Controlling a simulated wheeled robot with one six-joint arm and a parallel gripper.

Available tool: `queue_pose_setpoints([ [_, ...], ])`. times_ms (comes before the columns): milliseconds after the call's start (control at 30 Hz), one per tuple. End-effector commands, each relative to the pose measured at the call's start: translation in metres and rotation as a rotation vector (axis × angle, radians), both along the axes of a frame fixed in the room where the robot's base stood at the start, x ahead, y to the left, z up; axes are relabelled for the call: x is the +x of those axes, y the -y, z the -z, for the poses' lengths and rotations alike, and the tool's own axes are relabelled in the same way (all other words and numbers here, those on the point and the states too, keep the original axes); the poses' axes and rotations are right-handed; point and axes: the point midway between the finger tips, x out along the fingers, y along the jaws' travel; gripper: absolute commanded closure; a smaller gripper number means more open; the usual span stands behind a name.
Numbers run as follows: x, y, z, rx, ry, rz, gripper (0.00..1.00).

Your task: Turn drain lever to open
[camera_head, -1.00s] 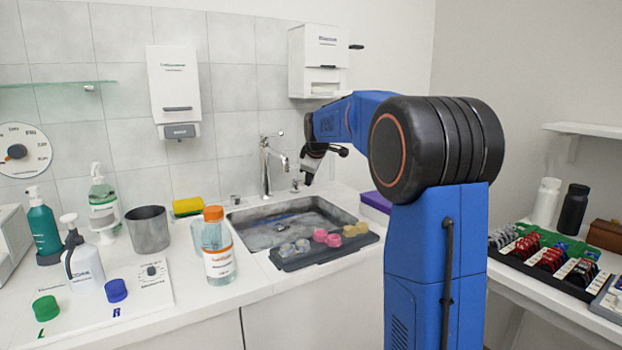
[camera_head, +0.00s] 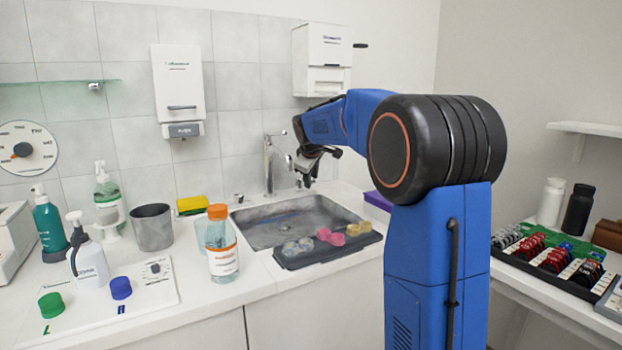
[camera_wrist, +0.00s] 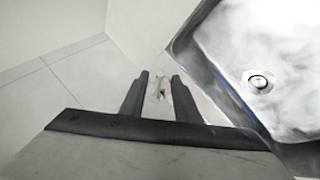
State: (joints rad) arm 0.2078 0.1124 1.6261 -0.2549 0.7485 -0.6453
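A small metallic fitting, seemingly the drain lever (camera_wrist: 158,93), shows between my fingers in the wrist view. In the head view a small metal piece (camera_head: 299,183) stands on the counter behind the sink, right of the faucet, beside my fingertips. My gripper (camera_head: 307,179) points down there; its fingers also show in the wrist view (camera_wrist: 161,78), apart, one on each side of the fitting. I cannot tell whether they touch it. The sink (camera_head: 262,232) has a round drain (camera_wrist: 258,82), which the wrist view shows. The lever's exact angle is unclear.
The faucet (camera_head: 268,165) rises close to the left of my gripper. A dark tray (camera_head: 310,256) with colored cups lies across the sink's front. An orange-capped bottle (camera_head: 221,245), a grey cup (camera_head: 151,228) and a yellow sponge (camera_head: 191,204) stand left. A purple box (camera_head: 378,201) sits right.

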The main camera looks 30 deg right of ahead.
Motion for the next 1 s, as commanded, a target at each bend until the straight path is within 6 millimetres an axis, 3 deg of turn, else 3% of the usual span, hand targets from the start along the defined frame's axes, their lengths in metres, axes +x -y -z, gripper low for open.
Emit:
queue_pose_setpoints([
  [367,-0.005,-0.003,-0.008,-0.001,0.003,0.000,0.72],
  [1000,-0.072,-0.038,-0.101,-0.001,0.004,-0.001,0.72],
])
